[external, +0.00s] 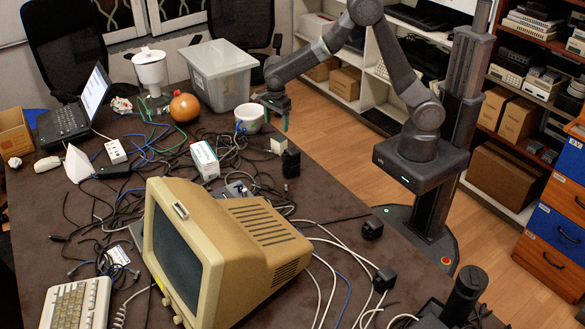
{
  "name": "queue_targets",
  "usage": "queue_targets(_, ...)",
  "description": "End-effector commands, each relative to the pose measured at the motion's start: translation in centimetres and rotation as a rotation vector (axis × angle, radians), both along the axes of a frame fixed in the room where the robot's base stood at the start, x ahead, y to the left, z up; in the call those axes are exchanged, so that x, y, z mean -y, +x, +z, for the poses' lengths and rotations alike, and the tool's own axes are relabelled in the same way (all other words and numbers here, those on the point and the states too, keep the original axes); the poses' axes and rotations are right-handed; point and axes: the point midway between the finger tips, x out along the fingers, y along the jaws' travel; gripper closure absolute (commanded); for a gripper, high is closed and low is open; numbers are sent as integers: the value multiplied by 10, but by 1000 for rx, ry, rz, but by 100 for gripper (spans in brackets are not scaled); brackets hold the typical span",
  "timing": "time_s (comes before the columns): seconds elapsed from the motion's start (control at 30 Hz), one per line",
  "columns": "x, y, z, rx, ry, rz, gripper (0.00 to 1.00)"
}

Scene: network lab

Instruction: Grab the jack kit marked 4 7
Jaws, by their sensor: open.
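A small white box with a green edge (204,160) stands among the cables near the middle of the dark table. It may be the jack kit, but its marking is too small to read. My gripper (275,116) points down over the table's right side, beside a white mug (249,118), up and to the right of the box. Its jaws are open with a teal finger showing; the other finger is hard to make out. It appears apart from the box, and I cannot tell whether it touches the mug.
A beige monitor (215,245) stands in front of the box. Tangled cables cover much of the table. A grey lidded bin (220,80), an orange-brown ball (185,107) and a laptop (75,115) stand behind. A black adapter (291,162) and a small cream block (278,146) lie near the right edge.

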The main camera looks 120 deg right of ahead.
Motion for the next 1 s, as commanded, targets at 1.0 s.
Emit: queue_targets(1.0, -4, -7, -105, 1, 1, 1, 27)
